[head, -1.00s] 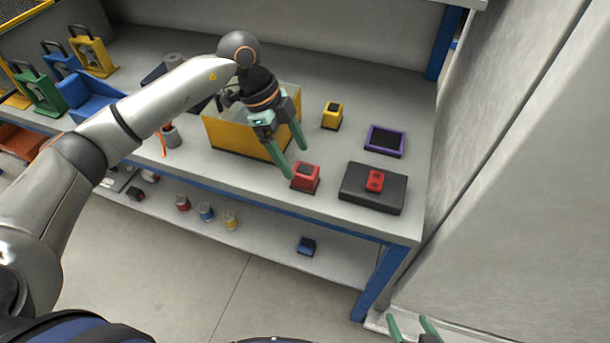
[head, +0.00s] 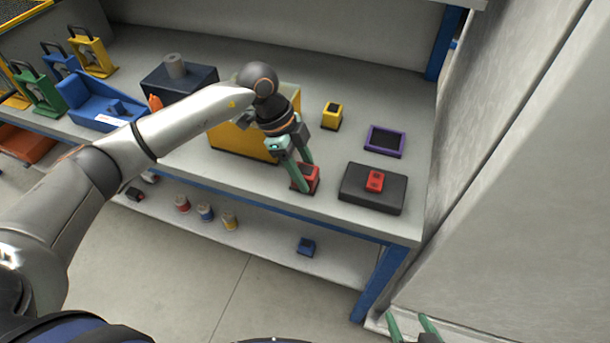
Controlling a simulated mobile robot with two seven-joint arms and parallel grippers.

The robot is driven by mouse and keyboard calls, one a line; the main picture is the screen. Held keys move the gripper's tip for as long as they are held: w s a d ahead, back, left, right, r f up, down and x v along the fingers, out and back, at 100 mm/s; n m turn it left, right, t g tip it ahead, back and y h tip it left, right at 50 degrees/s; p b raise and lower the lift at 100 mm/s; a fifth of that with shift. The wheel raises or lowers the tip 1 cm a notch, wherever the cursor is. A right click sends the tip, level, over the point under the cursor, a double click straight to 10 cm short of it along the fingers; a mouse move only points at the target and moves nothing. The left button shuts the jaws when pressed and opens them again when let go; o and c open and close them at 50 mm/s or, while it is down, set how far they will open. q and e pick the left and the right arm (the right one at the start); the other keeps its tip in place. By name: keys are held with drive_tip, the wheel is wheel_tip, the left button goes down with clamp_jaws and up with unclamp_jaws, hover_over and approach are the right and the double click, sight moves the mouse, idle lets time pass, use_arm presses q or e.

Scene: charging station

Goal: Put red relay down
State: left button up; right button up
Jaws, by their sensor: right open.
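The red relay (head: 312,178), a small red block with a dark top, sits upright near the front edge of the bench. My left gripper (head: 306,178) is down at it, one finger in front of its near-left side and the other behind it. The fingers partly hide the relay, and I cannot tell whether they press on it. My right gripper (head: 414,328) shows only its green fingertips at the bottom edge, apart and empty, below the bench.
A black pad (head: 355,200) with a small red piece (head: 375,181) lies to the right. A purple-framed tray (head: 385,141) and a yellow block (head: 332,115) stand behind. A yellow bin (head: 235,142) is left of the gripper. The grey wall bounds the right.

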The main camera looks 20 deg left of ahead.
use_arm(q)
clamp_jaws()
idle(0.3)
